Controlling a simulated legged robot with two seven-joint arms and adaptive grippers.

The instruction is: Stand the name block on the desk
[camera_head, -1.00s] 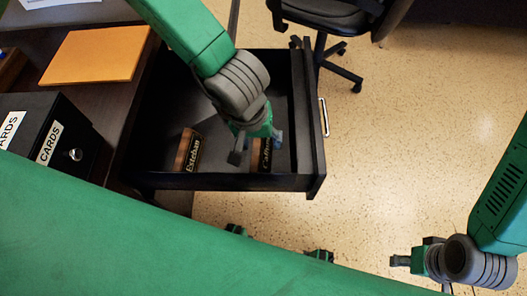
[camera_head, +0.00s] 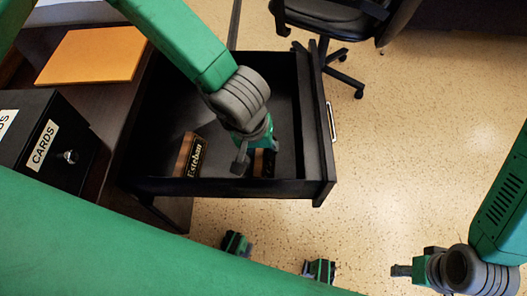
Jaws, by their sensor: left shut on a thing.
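Two dark wooden name blocks are inside the open black drawer (camera_head: 160,184). The left block (camera_head: 190,155) shows the name "Esteban". The right block (camera_head: 263,166) is mostly covered by my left gripper (camera_head: 257,159), and its lettering cannot be read now. My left gripper reaches down into the drawer and is shut on this right block, near the drawer's front corner. My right gripper (camera_head: 401,271) is over the floor at the lower right, away from the drawer. Its fingers are seen edge-on, so their opening cannot be told.
The dark desk (camera_head: 107,105) is left of the drawer. An orange folder (camera_head: 91,54) lies on it. A black box labelled "CARDS" (camera_head: 70,175) is nearer, at the left. An office chair (camera_head: 335,20) stands behind the drawer. The speckled floor (camera_head: 430,140) at right is clear.

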